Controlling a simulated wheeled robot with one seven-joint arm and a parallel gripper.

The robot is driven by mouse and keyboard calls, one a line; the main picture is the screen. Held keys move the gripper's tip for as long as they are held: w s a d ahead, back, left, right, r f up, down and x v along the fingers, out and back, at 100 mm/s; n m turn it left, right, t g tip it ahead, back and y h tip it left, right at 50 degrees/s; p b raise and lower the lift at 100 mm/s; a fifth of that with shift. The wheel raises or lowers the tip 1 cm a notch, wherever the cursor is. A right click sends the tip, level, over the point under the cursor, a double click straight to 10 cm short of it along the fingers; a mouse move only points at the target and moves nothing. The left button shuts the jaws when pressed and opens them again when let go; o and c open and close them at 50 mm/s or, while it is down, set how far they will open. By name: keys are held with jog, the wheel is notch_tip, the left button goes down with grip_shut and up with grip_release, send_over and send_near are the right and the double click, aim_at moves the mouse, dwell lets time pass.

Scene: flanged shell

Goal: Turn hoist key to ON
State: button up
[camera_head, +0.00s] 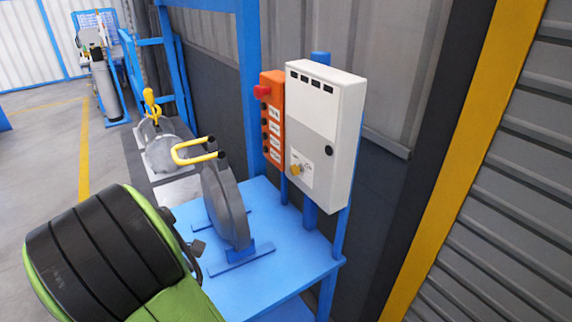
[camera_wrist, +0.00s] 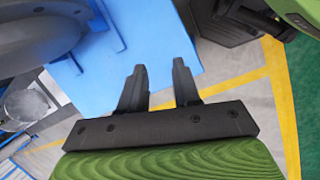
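A white control box (camera_head: 324,130) is mounted on blue posts above the blue table. A small yellow key or knob (camera_head: 296,170) sits on a white label low on its front, and a black round knob (camera_head: 328,151) is to its right. I cannot read the label or the knob's setting. In the wrist view my gripper (camera_wrist: 160,85) has its two black fingers apart with nothing between them. It points down past the edge of the blue table (camera_wrist: 160,45). In the head view the gripper is hidden; my green and black arm (camera_head: 105,255) fills the lower left.
An orange box with a red button (camera_head: 272,118) adjoins the white box on the left. A yellow hook (camera_head: 152,104) hangs behind. A yellow post (camera_head: 440,160) stands right.

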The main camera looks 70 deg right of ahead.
jog(key=s+d+n+g+h+p, duration=0.35)
jog(key=d+n+g, duration=0.2)
jog(key=d, duration=0.75)
jog(key=n+g+h+p, duration=0.3)
jog(key=n+g+h, duration=0.2)
jog(key=n+h, duration=0.25)
send_near(296, 169)
jog(key=x, duration=0.8)
jog(key=shift+y, duration=0.3)
jog(key=shift+w+f, duration=0.1)
jog(key=shift+c, duration=0.2)
grip_shut()
